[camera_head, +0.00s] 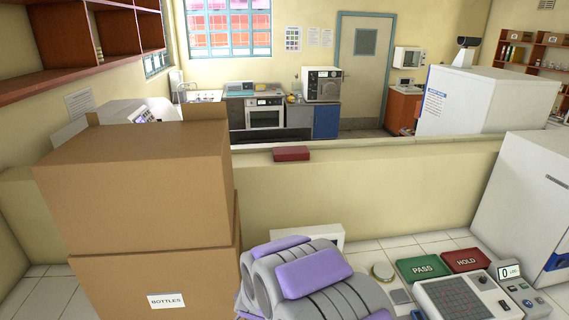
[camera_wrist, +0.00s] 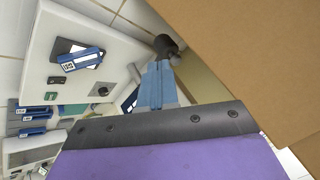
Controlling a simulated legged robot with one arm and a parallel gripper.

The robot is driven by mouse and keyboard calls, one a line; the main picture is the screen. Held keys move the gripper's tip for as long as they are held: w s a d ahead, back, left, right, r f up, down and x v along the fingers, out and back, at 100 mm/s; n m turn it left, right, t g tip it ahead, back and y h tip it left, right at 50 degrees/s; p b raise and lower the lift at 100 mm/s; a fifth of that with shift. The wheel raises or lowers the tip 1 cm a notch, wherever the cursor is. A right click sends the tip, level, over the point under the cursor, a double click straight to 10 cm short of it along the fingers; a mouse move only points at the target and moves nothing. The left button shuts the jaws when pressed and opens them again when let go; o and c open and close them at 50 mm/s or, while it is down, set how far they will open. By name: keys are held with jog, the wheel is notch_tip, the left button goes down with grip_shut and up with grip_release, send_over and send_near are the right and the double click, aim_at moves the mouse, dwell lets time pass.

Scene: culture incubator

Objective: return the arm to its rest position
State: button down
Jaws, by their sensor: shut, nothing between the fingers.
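In the wrist view, the blue fingers of my gripper (camera_wrist: 158,75) lie together and are shut, with nothing seen between them. They stick out beyond a grey and purple part of my arm that fills the bottom of that view. In the head view, my arm (camera_head: 306,276) is folded low at the bottom middle, with grey rounded links and purple pads. The fingers are hidden in the head view.
Stacked cardboard boxes (camera_head: 135,180) stand close on the left; brown board also fills the wrist view's right (camera_wrist: 255,50). A green PASS pad (camera_head: 422,268), a red HOLD pad (camera_head: 466,260) and a gridded device (camera_head: 455,299) lie at right. A low wall (camera_head: 400,190) runs behind.

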jog(key=s+d+r+n+g+b, duration=0.2)
jog(key=s+d, duration=0.6)
jog(key=s, duration=0.5)
jog(key=s+d+r+n+g+h+b, duration=0.1)
jog(key=s+d+g+b, duration=0.3)
jog(key=s+d, duration=0.5)
jog(key=s+d+r+n+g+h+b, duration=0.1)
jog(key=s+d+b, duration=0.4)
jog(key=s, duration=1.2)
jog(key=d+r+n+g, duration=0.1)
jog(key=d+r+g, duration=0.1)
jog(key=d, duration=0.1)
jog(key=shift+d+n, duration=0.2)
jog(key=shift+n, duration=0.1)
